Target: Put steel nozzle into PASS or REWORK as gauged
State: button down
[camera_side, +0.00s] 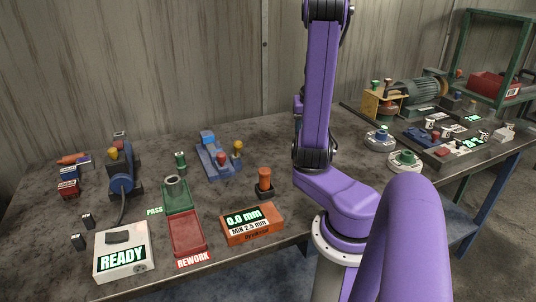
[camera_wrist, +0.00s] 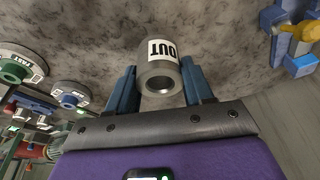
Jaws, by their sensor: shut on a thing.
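The steel nozzle (camera_wrist: 160,78), a grey hollow cylinder, is between my gripper's (camera_wrist: 158,92) two blue fingers in the wrist view. The fingers are shut on it, and its open end faces the camera. A white label reading OUT shows at its far end. In the side view the gripper and held nozzle are hidden behind my arm. The green PASS tray (camera_side: 180,203) has a grey ring-shaped piece (camera_side: 174,181) at its back end. The red REWORK tray (camera_side: 187,232) in front of it looks empty. The orange gauge (camera_side: 252,224) reads 0.0 mm, MIN 2.3 mm.
An orange-handled probe (camera_side: 265,181) stands in a dark holder behind the gauge. A white READY box (camera_side: 123,250) is at front left. A blue tool (camera_side: 121,177) and a blue fixture (camera_side: 215,157) stand behind the trays. Round stations (camera_side: 404,161) and a motor (camera_side: 418,92) are at right.

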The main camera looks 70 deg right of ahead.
jog(key=shift+w+a, duration=0.1)
jog(key=w+a+n+t+y, duration=0.15)
jog(key=w+a+n, duration=0.25)
jog(key=a+n, duration=0.4)
jog(key=w+a+n+t+y, duration=0.1)
jog(key=w+a+n+y, duration=0.1)
jog(key=w+a+n, duration=0.4)
jog(key=s+a+n+g+y, duration=0.1)
jog(key=s+a+n+g, duration=0.1)
jog(key=a+n, duration=0.75)
jog(key=s+a+n+g+y, duration=0.2)
jog(key=a+n, duration=0.6)
jog(key=a, duration=0.3)
jog(key=shift+h, duration=0.25)
jog(key=w+a+f, duration=0.1)
jog(key=w+f, duration=0.2)
jog(key=w, duration=0.1)
jog(key=w+a+f, duration=0.1)
jog(key=w+f, duration=0.2)
jog(key=w, duration=0.1)
jog(key=w+a+f, duration=0.1)
jog(key=w+f, duration=0.2)
jog(key=w, duration=0.2)
jog(key=shift+w+f, duration=0.1)
jog(key=shift+f, duration=1.55)
jog(key=shift+f, duration=0.1)
